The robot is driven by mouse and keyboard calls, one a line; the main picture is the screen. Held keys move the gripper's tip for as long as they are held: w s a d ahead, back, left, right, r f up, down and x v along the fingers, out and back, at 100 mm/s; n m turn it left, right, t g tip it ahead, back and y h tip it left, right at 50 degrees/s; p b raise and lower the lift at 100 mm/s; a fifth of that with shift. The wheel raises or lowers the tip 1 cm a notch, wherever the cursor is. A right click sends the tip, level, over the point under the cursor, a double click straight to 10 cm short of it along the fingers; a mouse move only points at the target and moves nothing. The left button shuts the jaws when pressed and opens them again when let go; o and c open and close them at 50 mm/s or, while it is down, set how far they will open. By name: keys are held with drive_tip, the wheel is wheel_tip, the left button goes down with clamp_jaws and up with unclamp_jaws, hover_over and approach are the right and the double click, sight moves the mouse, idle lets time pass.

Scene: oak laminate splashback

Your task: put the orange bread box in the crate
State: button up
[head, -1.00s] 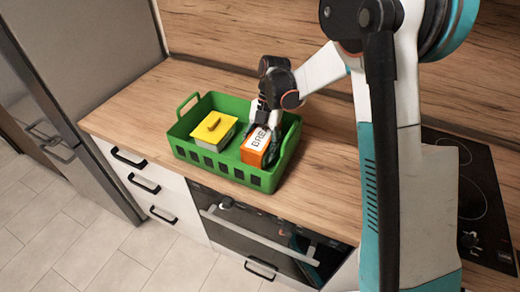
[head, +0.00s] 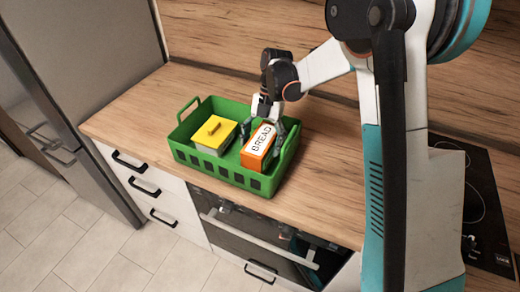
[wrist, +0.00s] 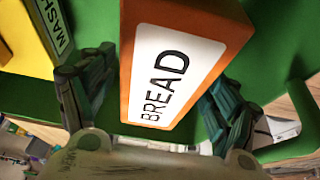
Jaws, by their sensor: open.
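The orange bread box (head: 258,147), with a white label reading BREAD, lies inside the green crate (head: 236,179), in its right part. My gripper (head: 269,118) is over the bread box with its fingers spread. In the wrist view the bread box (wrist: 170,75) sits between the two open fingers (wrist: 155,110), and I see a gap on the finger sides. In the head view, part of the box's far end is hidden behind my gripper.
A yellow-lidded box (head: 213,134) stands in the left part of the crate; its label is partly seen in the wrist view. The oak worktop (head: 318,190) is clear right of the crate. A black hob (head: 470,190) lies further right, and a fridge (head: 85,80) stands left.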

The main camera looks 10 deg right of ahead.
drive_tip(key=p+v, duration=0.1)
drive_tip(key=v, duration=0.7)
drive_tip(key=shift+w+d+r+p, duration=0.1)
drive_tip(key=shift+r+p, duration=0.2)
drive_tip(key=shift+p, duration=0.1)
drive_tip(key=shift+d+r, duration=0.1)
drive_tip(key=shift+r, duration=0.2)
drive_tip(key=s+d+r+m+t+h, duration=0.1)
drive_tip(key=s+d+r+m+t, duration=0.3)
drive_tip(key=s+m, duration=0.5)
drive_tip(key=s+d+r+m+t, duration=0.2)
drive_tip(key=s+r+m+t, duration=0.1)
drive_tip(key=s+r+m, duration=0.65)
drive_tip(key=s+d+f+m+t+h, duration=0.1)
drive_tip(key=s+d+f+m+t, duration=0.1)
drive_tip(key=s+m, duration=0.4)
wheel_tip(320, 180, down, 3)
drive_tip(key=m+t, duration=0.1)
drive_tip(key=m, duration=0.3)
drive_tip(key=shift+d+r+m+t, duration=0.2)
drive_tip(key=shift+m+t, duration=0.15)
drive_tip(key=shift+t, duration=0.05)
